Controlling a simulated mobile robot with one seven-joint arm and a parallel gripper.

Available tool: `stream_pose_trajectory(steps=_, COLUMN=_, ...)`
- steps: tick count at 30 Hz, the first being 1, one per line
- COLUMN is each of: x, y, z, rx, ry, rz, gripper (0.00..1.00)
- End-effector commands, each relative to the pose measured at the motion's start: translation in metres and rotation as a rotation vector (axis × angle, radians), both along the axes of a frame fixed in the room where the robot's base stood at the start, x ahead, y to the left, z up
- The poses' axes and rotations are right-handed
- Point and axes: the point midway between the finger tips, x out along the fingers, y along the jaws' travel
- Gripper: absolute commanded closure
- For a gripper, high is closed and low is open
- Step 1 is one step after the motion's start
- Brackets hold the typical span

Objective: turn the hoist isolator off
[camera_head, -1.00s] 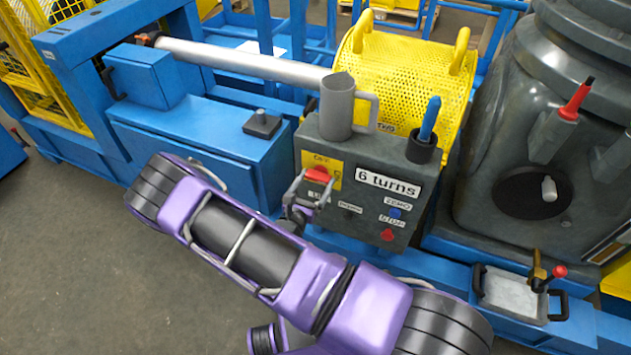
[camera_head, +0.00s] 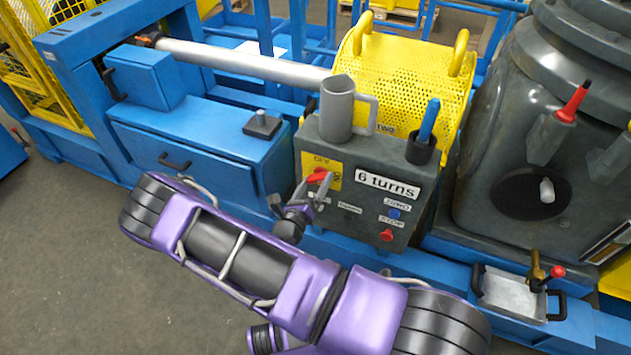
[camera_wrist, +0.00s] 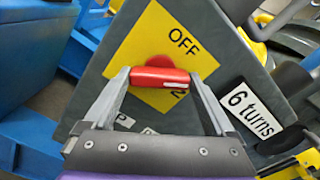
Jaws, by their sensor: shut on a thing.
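The hoist isolator is a red rotary handle (camera_head: 318,175) on a yellow plate (camera_head: 333,181) at the upper left of the grey control box's front. In the wrist view the red handle (camera_wrist: 159,77) lies crosswise between my gripper's (camera_wrist: 160,78) two fingertips, which are shut on its ends. "OFF" is printed above the handle on the yellow plate (camera_wrist: 150,40). A white mark shows at the handle's right end, beside a partly hidden label at the plate's lower right. In the head view my gripper (camera_head: 318,184) reaches the handle from below.
The grey control box (camera_head: 362,214) carries a "6 turns" label, a blue button (camera_head: 394,213) and a red button (camera_head: 387,235). A grey mug (camera_head: 336,108) and a holder with a blue-handled tool (camera_head: 428,122) stand on top. A blue cabinet (camera_head: 200,140) is at left.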

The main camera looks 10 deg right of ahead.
Motion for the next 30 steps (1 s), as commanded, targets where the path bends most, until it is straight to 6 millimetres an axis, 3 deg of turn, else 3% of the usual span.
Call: stream_pose_trajectory(steps=30, x=-0.0012, y=0.0003, z=-0.0014, rx=-0.702, ry=0.514, rz=0.001, gripper=0.66)
